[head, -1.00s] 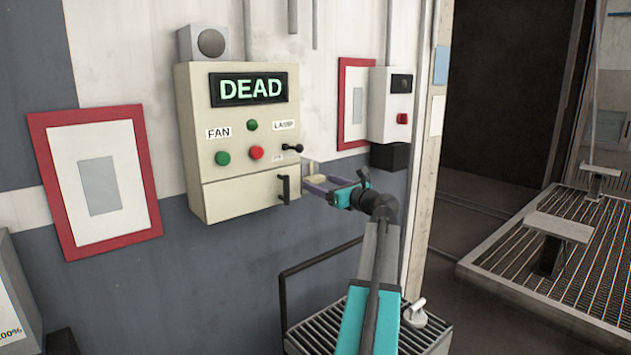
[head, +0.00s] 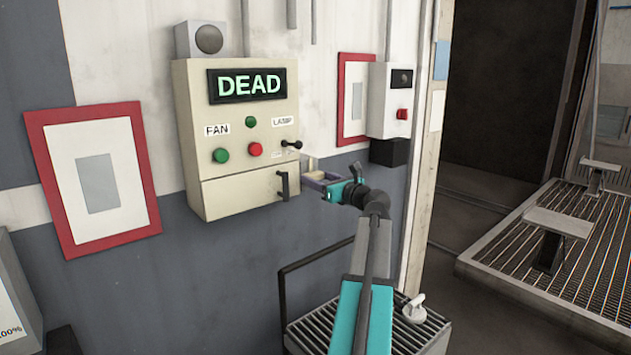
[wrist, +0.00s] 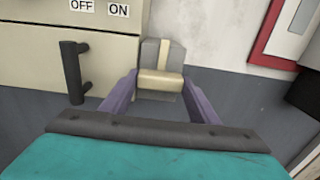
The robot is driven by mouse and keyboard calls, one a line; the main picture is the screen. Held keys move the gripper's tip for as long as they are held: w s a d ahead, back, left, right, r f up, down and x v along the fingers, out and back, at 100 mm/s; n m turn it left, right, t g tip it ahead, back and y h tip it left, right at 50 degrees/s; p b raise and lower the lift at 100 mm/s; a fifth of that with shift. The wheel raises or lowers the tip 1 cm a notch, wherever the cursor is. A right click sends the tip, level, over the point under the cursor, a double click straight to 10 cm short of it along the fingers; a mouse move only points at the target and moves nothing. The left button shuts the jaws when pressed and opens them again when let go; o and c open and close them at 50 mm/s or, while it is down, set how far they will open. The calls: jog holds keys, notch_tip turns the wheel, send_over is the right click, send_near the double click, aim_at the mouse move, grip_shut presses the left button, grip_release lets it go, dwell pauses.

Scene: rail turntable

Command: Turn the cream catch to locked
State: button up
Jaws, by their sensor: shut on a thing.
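The cream catch (wrist: 160,84) is a small block in front of a grey mount (wrist: 163,52) on the wall, just right of the beige control box. In the head view the catch (head: 316,175) is small and partly hidden by my gripper (head: 315,181). In the wrist view the purple fingers of my gripper (wrist: 160,79) stand on both sides of the catch, shut on it. The catch's exact angle and any lock marks are hard to make out.
The beige box (head: 240,196) carries a display (head: 247,85) reading DEAD, buttons, a small black lever (head: 291,144) and a black handle (head: 282,186) close left of my gripper. A grey switch box (head: 392,100) hangs to the right. A slatted cart (head: 365,335) stands below.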

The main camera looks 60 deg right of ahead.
jog(key=shift+w+a, duration=0.1)
jog(key=shift+w+n, duration=0.1)
jog(key=shift+n, duration=0.2)
jog(key=shift+b, duration=0.4)
jog(key=n+b, duration=0.3)
jog(key=n, duration=0.1)
jog(key=shift+b, duration=0.3)
jog(key=n+b, duration=0.4)
jog(key=n, duration=0.1)
jog(key=n+b, duration=0.5)
jog(key=shift+r+n+b, duration=0.2)
jog(key=shift+n+b, duration=1.2)
jog(key=shift+n, duration=0.4)
